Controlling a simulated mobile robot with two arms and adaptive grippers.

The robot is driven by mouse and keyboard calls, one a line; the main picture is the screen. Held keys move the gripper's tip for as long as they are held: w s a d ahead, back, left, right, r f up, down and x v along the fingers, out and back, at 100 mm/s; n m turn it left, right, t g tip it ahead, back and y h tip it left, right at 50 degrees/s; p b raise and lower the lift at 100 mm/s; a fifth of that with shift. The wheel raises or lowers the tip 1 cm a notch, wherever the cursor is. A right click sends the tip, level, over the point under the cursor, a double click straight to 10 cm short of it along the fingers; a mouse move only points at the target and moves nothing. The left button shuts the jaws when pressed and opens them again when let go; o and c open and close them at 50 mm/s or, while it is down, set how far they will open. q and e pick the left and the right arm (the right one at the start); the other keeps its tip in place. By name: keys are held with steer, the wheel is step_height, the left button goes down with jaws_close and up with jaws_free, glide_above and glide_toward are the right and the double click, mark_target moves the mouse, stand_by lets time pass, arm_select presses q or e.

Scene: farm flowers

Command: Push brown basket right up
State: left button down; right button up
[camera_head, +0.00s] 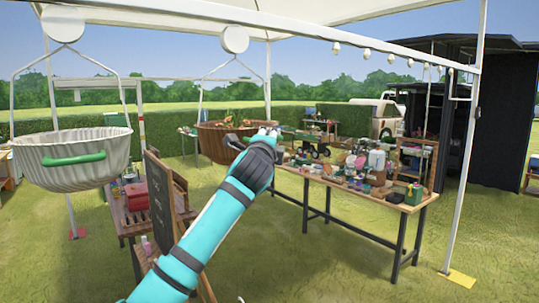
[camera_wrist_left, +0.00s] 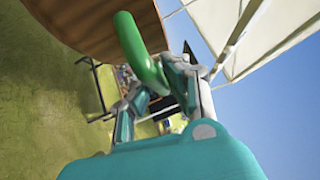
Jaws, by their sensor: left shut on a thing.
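The brown basket (camera_head: 213,144) hangs from a wire hanger under the canopy beam in the head view, with plants showing inside it. My left gripper (camera_head: 264,136) is at the basket's right side, in front of its rim. In the left wrist view the basket's brown wall (camera_wrist_left: 85,22) fills the upper left. Its green handle (camera_wrist_left: 133,42) runs down between the fingers of my left gripper (camera_wrist_left: 155,88), which is shut on it. The fingers hide the handle's lower end. My right gripper is not in view.
A white basket (camera_head: 75,157) with a green handle hangs at the left. A long table (camera_head: 398,207) with many small goods stands at the right. A dark signboard (camera_head: 165,200) stands left of my arm. A white pole (camera_head: 467,150) rises at the right. Open grass lies in front.

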arm_select(q)
steer(key=shift+r, duration=0.65)
steer(key=shift+r, duration=0.1)
steer(key=c, duration=1.3)
jaws_free()
steer(key=shift+c, duration=0.2)
steer(key=shift+f, duration=0.2)
steer(key=shift+s, duration=0.1)
steer(key=shift+s+f, duration=0.15)
steer(key=shift+s, duration=0.1)
steer(key=v, duration=1.1)
